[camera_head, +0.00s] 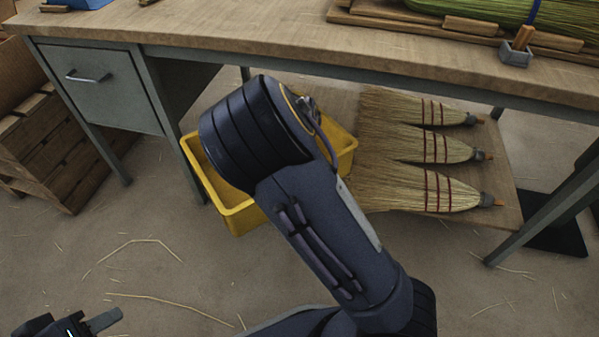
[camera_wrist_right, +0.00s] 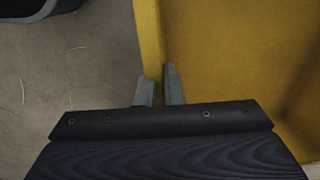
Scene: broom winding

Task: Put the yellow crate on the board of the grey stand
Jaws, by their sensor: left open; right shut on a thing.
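The yellow crate (camera_head: 236,218) is in the head view, under the front of the workbench and left of the brooms. My right arm covers its middle, so what it rests on is hidden. In the right wrist view, my right gripper (camera_wrist_right: 160,80) is shut on the wall of the yellow crate (camera_wrist_right: 148,35), one finger on each side. A wooden board (camera_head: 508,208) lies low beneath the bench, right of the crate. I cannot tell whether the crate touches it. My left gripper (camera_head: 88,327) is open at the bottom left, partly cut off, far from the crate.
Several brooms (camera_head: 430,188) lie on the low board. The workbench (camera_head: 300,60) spans above, with a grey drawer unit (camera_head: 105,90) and grey legs. Wooden crates (camera_head: 50,150) stand at the left. The floor (camera_head: 110,255) at lower left is open, with loose straw.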

